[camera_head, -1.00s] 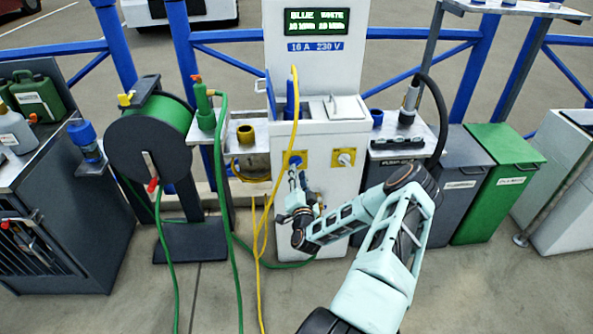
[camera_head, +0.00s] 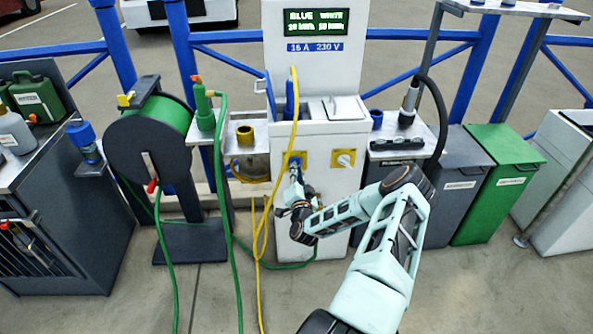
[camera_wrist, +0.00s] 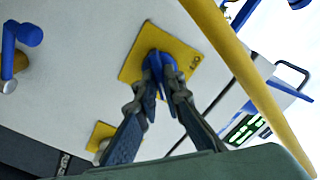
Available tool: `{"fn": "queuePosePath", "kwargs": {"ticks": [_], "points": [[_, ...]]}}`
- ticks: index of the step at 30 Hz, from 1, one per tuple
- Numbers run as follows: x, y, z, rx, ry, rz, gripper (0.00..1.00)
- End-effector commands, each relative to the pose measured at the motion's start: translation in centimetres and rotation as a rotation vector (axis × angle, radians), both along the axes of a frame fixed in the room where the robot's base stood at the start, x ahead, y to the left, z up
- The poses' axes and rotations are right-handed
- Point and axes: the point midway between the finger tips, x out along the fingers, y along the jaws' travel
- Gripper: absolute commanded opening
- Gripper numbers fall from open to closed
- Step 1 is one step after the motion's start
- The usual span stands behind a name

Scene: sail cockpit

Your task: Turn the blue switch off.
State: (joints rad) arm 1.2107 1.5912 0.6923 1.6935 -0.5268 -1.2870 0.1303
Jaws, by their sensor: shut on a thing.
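The blue switch (camera_wrist: 159,62) is a small blue knob on a square yellow plate (camera_wrist: 138,48), on the white front of the power pedestal (camera_head: 325,205). Its plate also shows in the head view, left of a similar plate with a white switch (camera_head: 344,157). My gripper (camera_wrist: 161,78) is shut on the blue switch, one finger on each side of it. In the head view my gripper (camera_head: 296,172) reaches up to the switch from below. The fingers hide most of the knob, so I cannot tell its turned position.
A yellow cable (camera_head: 294,105) hangs down the pedestal close to the left of my gripper and crosses the wrist view. A green hose reel (camera_head: 150,150) stands left. A grey bin (camera_head: 462,165) and a green bin (camera_head: 505,160) stand right. Open floor lies in front.

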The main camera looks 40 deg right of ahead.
Motion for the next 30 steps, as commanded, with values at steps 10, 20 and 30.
{"fn": "queuePosePath", "kwargs": {"ticks": [10,20,30], "points": [[0.07,0.08,0.01,-0.060,0.036,0.002,0.00],[0.17,0.17,0.04,-0.276,0.166,0.004,0.00],[0.18,0.20,-0.06,-0.553,0.335,0.002,0.00]]}}
